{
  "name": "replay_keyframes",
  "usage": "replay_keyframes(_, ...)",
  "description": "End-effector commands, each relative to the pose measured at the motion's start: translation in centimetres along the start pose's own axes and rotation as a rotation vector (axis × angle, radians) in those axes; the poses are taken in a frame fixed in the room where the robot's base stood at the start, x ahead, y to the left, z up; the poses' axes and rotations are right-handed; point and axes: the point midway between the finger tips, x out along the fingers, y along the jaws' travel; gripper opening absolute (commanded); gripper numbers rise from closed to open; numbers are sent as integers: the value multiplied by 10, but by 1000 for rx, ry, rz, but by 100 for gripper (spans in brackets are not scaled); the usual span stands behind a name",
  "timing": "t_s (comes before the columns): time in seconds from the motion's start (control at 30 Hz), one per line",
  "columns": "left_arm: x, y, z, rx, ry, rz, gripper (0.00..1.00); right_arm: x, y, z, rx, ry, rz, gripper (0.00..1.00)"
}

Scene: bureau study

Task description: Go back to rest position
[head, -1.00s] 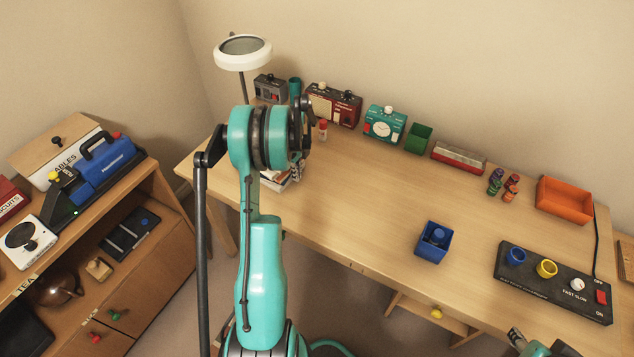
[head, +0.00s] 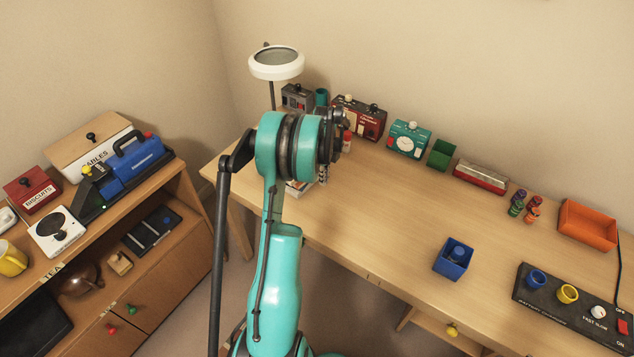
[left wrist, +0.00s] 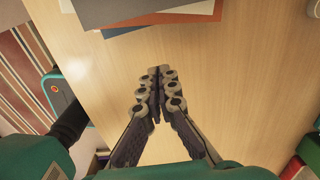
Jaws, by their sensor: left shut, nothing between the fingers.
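My left arm stands upright in the middle of the head view. Its dark wrist end reaches over the left part of the desk (head: 385,215), and the fingers are hidden there. In the left wrist view my left gripper (left wrist: 155,80) is shut and empty, its fingertips together above the bare wood. Flat grey and orange items (left wrist: 165,22) lie just beyond the fingertips. My right gripper does not show in either view now.
A wooden cabinet (head: 160,275) stands at the left. The desk's middle is clear.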

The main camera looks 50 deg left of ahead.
Motion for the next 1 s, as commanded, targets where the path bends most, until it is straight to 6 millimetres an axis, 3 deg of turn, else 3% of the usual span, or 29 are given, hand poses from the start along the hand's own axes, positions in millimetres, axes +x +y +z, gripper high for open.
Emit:
replay_keyframes(0.03, -16, 0, -1, 2, 0, 0, 0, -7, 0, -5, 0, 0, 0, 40)
replay_keyframes(0.23, -49, 0, -1, 2, 1, 0, 0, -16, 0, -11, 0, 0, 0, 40)
replay_keyframes(0.7, -64, 0, -5, -8, -1, -5, 0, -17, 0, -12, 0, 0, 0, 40)
replay_keyframes(0.77, -72, 1, -13, -30, -4, -15, 0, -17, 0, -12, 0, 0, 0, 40)
replay_keyframes(0.87, -96, 6, -42, -106, -13, -53, 0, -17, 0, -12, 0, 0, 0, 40)
replay_keyframes(1.0, -142, 26, -100, -282, -11, -142, 0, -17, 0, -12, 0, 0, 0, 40)
